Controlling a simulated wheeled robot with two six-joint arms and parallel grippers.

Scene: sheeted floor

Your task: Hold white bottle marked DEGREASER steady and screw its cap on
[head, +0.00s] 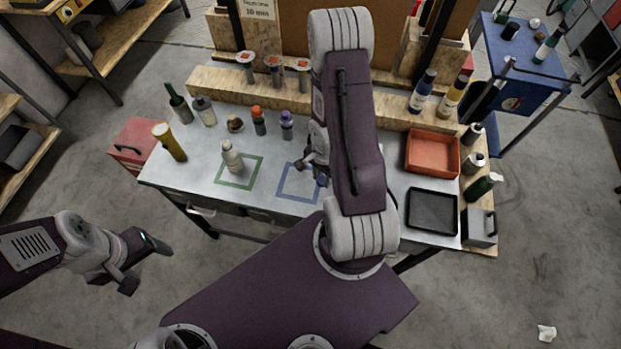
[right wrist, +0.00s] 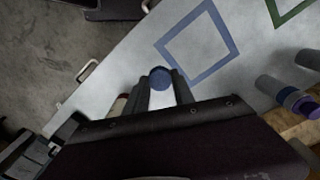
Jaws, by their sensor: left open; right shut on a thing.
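A white bottle (head: 232,157) stands upright on the bench by the left side of the green square outline; its label is too small to read, and I cannot tell whether its top is bare. My right gripper (head: 318,176) is low over the blue square outline. It is shut on a small round blue cap (right wrist: 160,78), which shows between the fingertips in the right wrist view; what is under it is unclear. The arm partly hides this in the head view. My left gripper (head: 146,267) is open and empty, off the bench's front left, away from the bottle.
Several bottles stand along the bench's back left, with a yellow one (head: 169,142) at the left edge. A red bin (head: 432,153) and a black tray (head: 432,212) lie at right. The green square (head: 257,172) is otherwise clear.

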